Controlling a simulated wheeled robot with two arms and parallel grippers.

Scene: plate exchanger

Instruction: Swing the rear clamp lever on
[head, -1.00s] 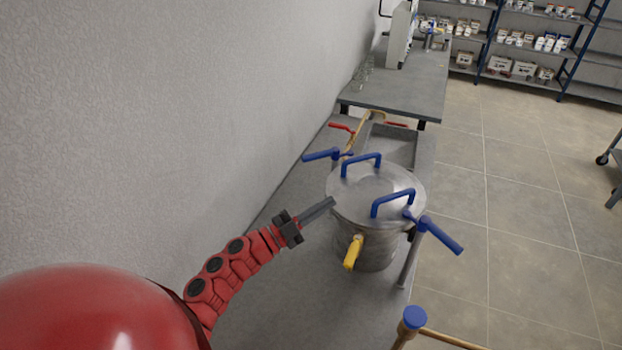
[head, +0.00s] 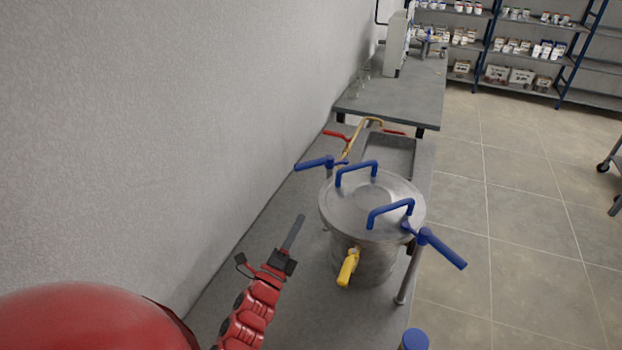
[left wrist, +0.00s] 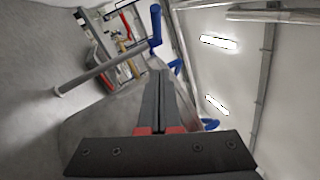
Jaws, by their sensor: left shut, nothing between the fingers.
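A round steel pot with a flat lid (head: 372,203) and two blue loop handles stands on the grey bench. A blue clamp lever (head: 315,164), the rear one, sticks out to the left from the pot's far left side, toward the wall. A second blue clamp lever (head: 442,248) sticks out on the right side, on a grey post. My left gripper (head: 296,224) is shut and empty, left of the pot and nearer than the rear lever, apart from both. In the left wrist view its fingers (left wrist: 160,100) lie together, with a blue lever (left wrist: 155,25) beyond them.
The wall (head: 180,120) runs close along the left of the bench. A yellow handle (head: 348,267) juts from the pot's front. A grey tray (head: 390,150) and red-handled parts (head: 335,133) lie behind the pot. A blue cap (head: 414,340) shows at the bottom edge.

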